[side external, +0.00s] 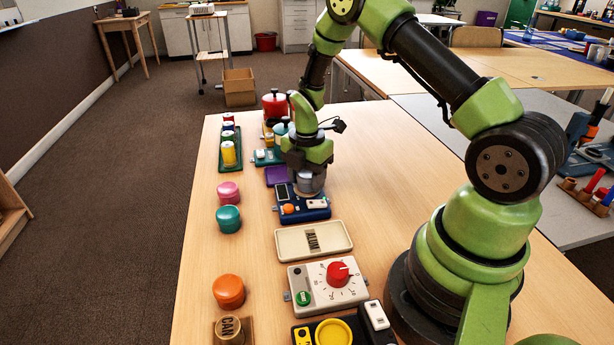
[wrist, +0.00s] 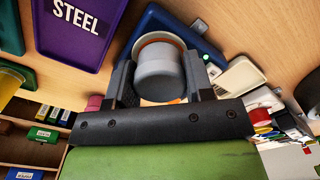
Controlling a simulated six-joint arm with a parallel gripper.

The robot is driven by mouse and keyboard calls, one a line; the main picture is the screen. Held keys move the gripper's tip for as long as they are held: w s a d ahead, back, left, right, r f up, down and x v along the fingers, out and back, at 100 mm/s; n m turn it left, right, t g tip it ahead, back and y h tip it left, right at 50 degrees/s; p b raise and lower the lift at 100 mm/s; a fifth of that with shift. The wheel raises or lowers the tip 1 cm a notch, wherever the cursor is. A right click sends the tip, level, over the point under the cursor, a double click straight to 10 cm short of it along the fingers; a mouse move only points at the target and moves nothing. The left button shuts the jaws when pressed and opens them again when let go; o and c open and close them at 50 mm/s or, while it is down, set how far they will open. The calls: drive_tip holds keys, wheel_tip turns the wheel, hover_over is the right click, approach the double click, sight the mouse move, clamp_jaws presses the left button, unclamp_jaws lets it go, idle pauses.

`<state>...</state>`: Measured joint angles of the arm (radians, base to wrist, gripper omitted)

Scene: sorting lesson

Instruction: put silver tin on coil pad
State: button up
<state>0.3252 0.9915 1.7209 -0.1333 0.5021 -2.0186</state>
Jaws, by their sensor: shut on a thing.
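The silver tin (side external: 311,185) is between the fingers of my gripper (side external: 306,172), over the right part of a dark blue unit (side external: 303,214) with an orange knob. In the wrist view, the grey tin (wrist: 160,75) sits between the black fingers of my gripper (wrist: 157,90), which are shut on it. Beyond the tin, an orange-brown ring on a pale round pad (wrist: 158,37) shows on the blue unit; this looks like the coil pad. The tin appears lined up with the pad and very close to it. I cannot tell whether they touch.
A purple tray marked STEEL (wrist: 78,30) lies beside the blue unit. A cream tray (side external: 313,240) and a dial box (side external: 327,287) stand nearer the camera. Pink (side external: 228,192), teal (side external: 228,219) and orange (side external: 228,291) tins stand to the left.

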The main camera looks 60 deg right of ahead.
drive_tip(key=o, duration=0.9)
drive_tip(key=shift+f, duration=0.15)
drive_tip(key=shift+o, duration=0.2)
